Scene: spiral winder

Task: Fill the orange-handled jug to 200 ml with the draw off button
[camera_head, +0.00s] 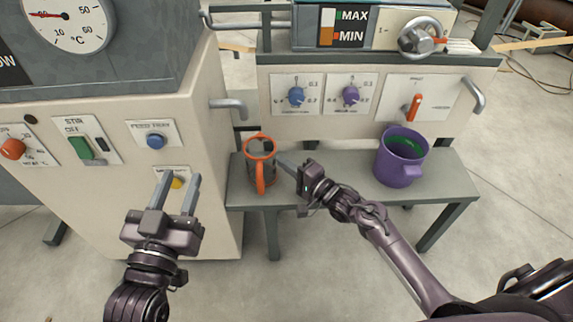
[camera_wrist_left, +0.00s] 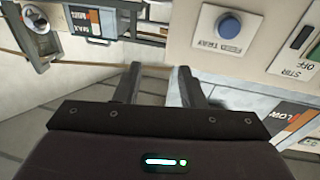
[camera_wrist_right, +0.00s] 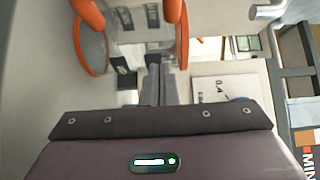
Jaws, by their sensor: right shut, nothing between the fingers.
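The jug with an orange rim and orange handle (camera_head: 261,178) stands upright on the grey bench under a spout. Its clear body (camera_wrist_right: 140,45) shows in the right wrist view; I cannot read its level. My right gripper (camera_head: 283,163) is shut and empty, just right of the jug, its fingers pointing towards it. It also shows shut in the right wrist view (camera_wrist_right: 158,65). My left gripper (camera_head: 180,178) is open and empty, in front of a yellow button (camera_head: 177,183) on the cream panel. The button's label is mostly hidden, so I cannot read it. The fingers are apart in the left wrist view (camera_wrist_left: 159,72).
A blue feed tray button (camera_head: 155,141) sits above the yellow one, with a green stir switch (camera_head: 80,147) to its left. A purple jug (camera_head: 402,160) stands right on the bench (camera_head: 340,175). Metal spouts (camera_head: 228,104) and (camera_head: 474,95) stick out above the bench.

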